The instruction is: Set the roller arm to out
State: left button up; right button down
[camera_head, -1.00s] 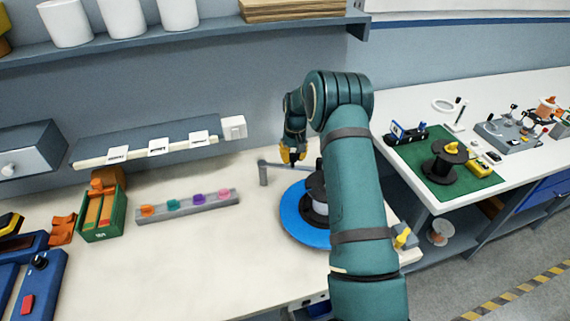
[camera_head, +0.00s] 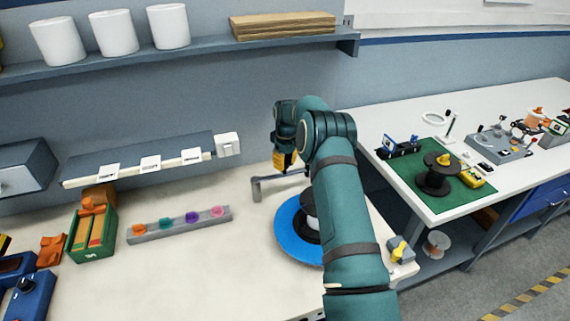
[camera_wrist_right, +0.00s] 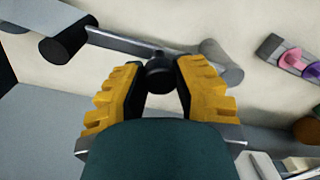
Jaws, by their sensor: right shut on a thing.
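The roller arm (camera_head: 271,182) is a grey bar on a short upright post at the back of the near bench. It points right and slightly toward the wall. In the right wrist view the bar (camera_wrist_right: 125,42) runs from the grey post (camera_wrist_right: 222,64) to a dark roller (camera_wrist_right: 65,40). My right gripper (camera_head: 286,161) is at the bar from above. In the wrist view its yellow fingers (camera_wrist_right: 160,82) are shut on the roller arm's black knob (camera_wrist_right: 160,72). My right arm hides the bar's far end in the head view. My left gripper is out of view.
A blue disc (camera_head: 287,234) with a spool lies just in front of the roller arm, partly behind my arm. A grey strip with coloured pieces (camera_head: 180,225) and a green box (camera_head: 92,237) stand left. A wall ledge (camera_head: 140,162) is behind. The front bench middle is clear.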

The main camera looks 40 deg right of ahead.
jog(key=c, duration=0.6)
grip_release()
jog(key=shift+w+f, duration=0.1)
jog(key=shift+c, duration=0.2)
notch_tip(320, 180, up, 12)
jog(key=shift+d, duration=0.3)
